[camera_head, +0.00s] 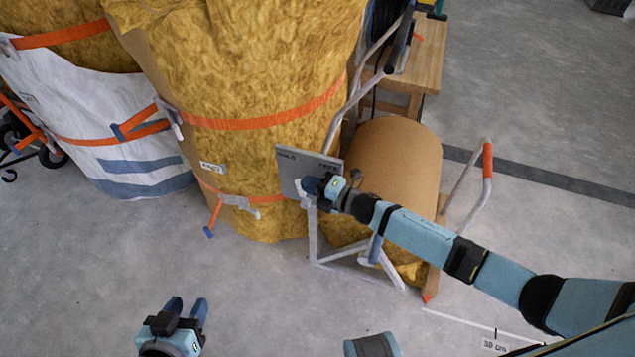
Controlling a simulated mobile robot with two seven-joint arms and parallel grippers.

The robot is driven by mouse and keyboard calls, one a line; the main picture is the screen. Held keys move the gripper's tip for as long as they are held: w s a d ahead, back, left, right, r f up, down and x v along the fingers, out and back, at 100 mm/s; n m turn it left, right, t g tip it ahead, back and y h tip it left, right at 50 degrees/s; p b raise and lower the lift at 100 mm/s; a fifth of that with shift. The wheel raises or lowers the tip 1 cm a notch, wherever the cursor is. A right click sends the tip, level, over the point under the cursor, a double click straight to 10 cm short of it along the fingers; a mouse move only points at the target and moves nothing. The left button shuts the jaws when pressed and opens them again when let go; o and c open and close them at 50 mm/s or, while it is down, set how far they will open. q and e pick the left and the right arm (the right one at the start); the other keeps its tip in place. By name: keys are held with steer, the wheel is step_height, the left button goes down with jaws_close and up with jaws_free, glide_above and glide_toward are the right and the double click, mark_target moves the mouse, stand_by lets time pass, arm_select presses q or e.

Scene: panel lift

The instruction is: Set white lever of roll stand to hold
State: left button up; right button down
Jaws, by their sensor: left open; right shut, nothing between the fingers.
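The roll stand (313,240) has a pale tubular frame and holds a brown-faced insulation roll (405,165). A grey plate (290,170) with small dark lettering, too small to read for certain, stands on its near left side. My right gripper (309,188) is shut and empty, at the lower right part of this plate. My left gripper (188,307) is open and empty over the bare floor at the lower left.
Large yellow insulation rolls with orange straps (265,120) stand left of the stand. A white bag (105,125) is further left. A wooden bench (425,60) is behind. A pale handle with an orange grip (487,160) rises at right. The front floor is clear.

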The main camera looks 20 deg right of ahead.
steer(key=shift+w+a, duration=0.4)
steer(key=shift+a, duration=0.2)
stand_by(0.3)
